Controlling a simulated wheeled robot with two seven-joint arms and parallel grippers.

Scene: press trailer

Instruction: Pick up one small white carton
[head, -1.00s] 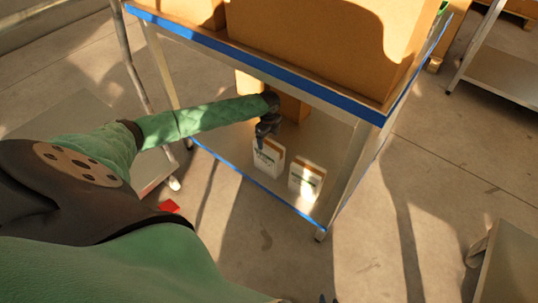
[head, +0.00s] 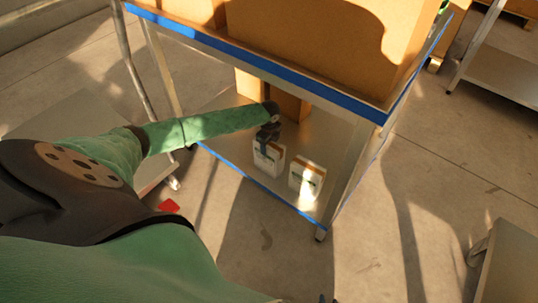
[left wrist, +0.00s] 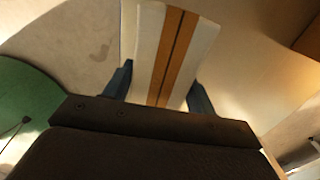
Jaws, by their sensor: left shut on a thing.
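Two small white cartons with orange-brown tops are at the lower shelf's front edge in the head view. My left gripper (head: 267,143) reaches down onto the left carton (head: 267,163) and is shut on it. In the left wrist view this carton's white top with brown stripes (left wrist: 172,50) lies between the two blue-grey fingers (left wrist: 160,92). I cannot tell whether its base touches the shelf. The other carton (head: 307,180) stands just to the right, apart from the gripper. Only dark tips, probably my right gripper (head: 328,299), show at the bottom edge; their opening cannot be judged.
The lower shelf (head: 330,137) belongs to a metal rack with blue edges. Its upper shelf edge (head: 270,68) and large brown boxes (head: 330,40) are above my left arm. A brown box (head: 292,103) stands behind the cartons. A red object (head: 169,206) lies lower left.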

